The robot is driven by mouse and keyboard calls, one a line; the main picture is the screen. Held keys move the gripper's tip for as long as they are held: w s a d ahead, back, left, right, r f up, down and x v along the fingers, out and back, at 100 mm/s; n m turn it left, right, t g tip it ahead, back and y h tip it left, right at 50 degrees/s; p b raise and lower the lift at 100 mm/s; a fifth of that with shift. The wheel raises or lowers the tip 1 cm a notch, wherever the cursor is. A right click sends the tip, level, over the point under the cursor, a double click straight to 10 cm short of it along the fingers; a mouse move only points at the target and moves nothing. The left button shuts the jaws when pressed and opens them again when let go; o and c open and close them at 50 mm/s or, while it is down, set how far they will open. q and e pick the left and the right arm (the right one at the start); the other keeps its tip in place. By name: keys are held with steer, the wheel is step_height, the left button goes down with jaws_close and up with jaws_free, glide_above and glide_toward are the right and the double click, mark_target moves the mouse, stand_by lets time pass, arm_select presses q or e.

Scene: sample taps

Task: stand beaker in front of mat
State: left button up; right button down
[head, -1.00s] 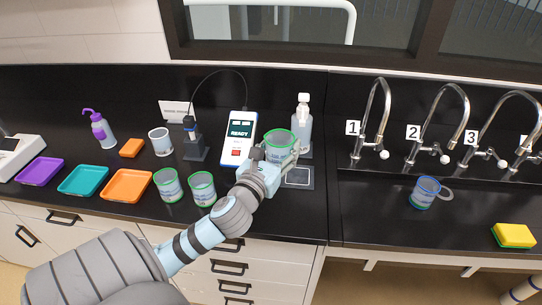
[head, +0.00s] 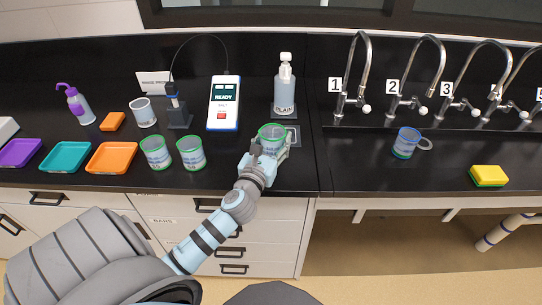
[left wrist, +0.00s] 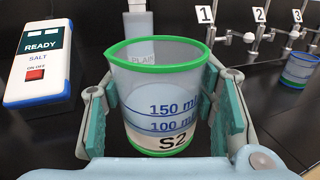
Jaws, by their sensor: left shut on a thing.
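My left gripper (head: 271,148) is shut on a clear beaker (head: 271,132) with green rims. In the left wrist view the beaker (left wrist: 160,95) is upright between the two pads, with S2 and volume marks on its wall and some liquid low inside. The mat (head: 294,132), a small dark square with a pale outline, lies on the counter in front of the PLAIN bottle. The gripper and beaker cover its left part. I cannot tell whether the beaker's base touches anything. My right gripper is not in view.
The PLAIN bottle (head: 285,85) stands behind the mat. The READY meter (head: 223,103) is left of it. Two green-rimmed beakers (head: 156,153) (head: 191,154) stand left of my arm.

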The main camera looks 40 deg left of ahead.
mark_target(273, 156)
arm_select(q)
step_height(273, 156, down, 6)
steer(key=b, duration=0.3)
steer(key=shift+r, duration=0.15)
steer(key=o, duration=1.2)
steer(key=shift+o, duration=0.2)
